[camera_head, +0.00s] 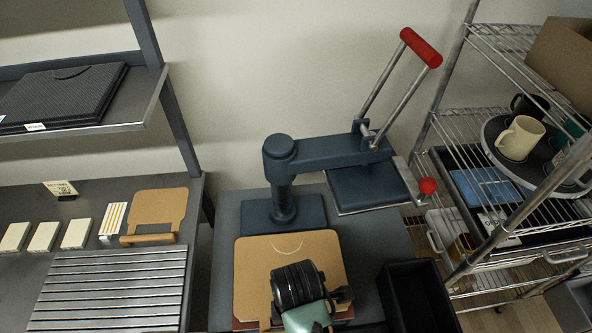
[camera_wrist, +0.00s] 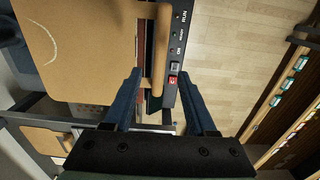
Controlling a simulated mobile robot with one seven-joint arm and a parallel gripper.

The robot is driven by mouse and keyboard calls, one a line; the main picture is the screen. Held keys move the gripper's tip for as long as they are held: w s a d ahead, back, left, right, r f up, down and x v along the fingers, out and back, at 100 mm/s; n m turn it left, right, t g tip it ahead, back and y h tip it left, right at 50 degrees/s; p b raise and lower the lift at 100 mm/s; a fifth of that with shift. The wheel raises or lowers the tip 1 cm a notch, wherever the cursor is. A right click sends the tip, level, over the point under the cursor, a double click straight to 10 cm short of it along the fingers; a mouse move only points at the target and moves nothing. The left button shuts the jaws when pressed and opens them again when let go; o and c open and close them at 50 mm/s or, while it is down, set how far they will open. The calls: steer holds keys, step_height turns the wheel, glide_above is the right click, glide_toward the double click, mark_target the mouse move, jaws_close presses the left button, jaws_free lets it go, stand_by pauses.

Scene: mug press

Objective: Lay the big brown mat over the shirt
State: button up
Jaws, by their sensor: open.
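The big brown mat (camera_head: 252,262) lies flat on the press's lower bed, with a pale curved line near its far edge. It also shows at the upper left of the wrist view (camera_wrist: 75,45). Its tan grip bar (camera_wrist: 160,50) stands at the near edge. My gripper (camera_wrist: 158,76) is open, with its fingers to either side of the bar's line; I see no contact. In the head view my wrist covers the mat's near part. A dark red strip (camera_wrist: 142,38) shows under the mat's edge; I cannot tell whether it is the shirt, which is otherwise hidden.
The press's upper plate (camera_head: 370,188) is swung aside to the right, its red handle (camera_head: 421,47) raised. A control panel (camera_wrist: 180,45) runs along the bed's front. A smaller brown mat (camera_head: 158,205) lies on the left table. A black bin (camera_head: 418,297) stands right of the press.

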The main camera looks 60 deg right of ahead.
steer(key=w+d+r+m+t+h, duration=0.3)
steer(key=w+r+t, duration=0.5)
steer(key=w+r, duration=1.05)
steer(key=w+a+r+t+h, duration=0.1)
steer(key=w+a+r+t, duration=0.2)
steer(key=r, duration=0.5)
steer(key=w+a+r+t, duration=0.2)
steer(key=w+a+r, duration=0.1)
steer(key=r, duration=0.5)
steer(key=a+r+m+t, duration=0.1)
steer(key=a+r+t, duration=0.2)
steer(key=r, duration=0.5)
steer(key=a+r+m+t, duration=0.2)
steer(key=a+r+t, duration=0.1)
steer(key=r, duration=0.5)
steer(key=s+a+r+m+t+y, duration=0.1)
steer(key=s+a+r+t, duration=0.3)
steer(key=r, duration=0.5)
steer(key=s+a+r+m+t+y, duration=0.1)
steer(key=s+a+r+t+y, duration=0.2)
steer(key=r, duration=0.6)
steer(key=s+a+t, duration=0.1)
steer(key=s+a, duration=0.1)
steer(key=s, duration=0.1)
steer(key=shift+r, duration=0.25)
steer(key=shift+f, duration=0.1)
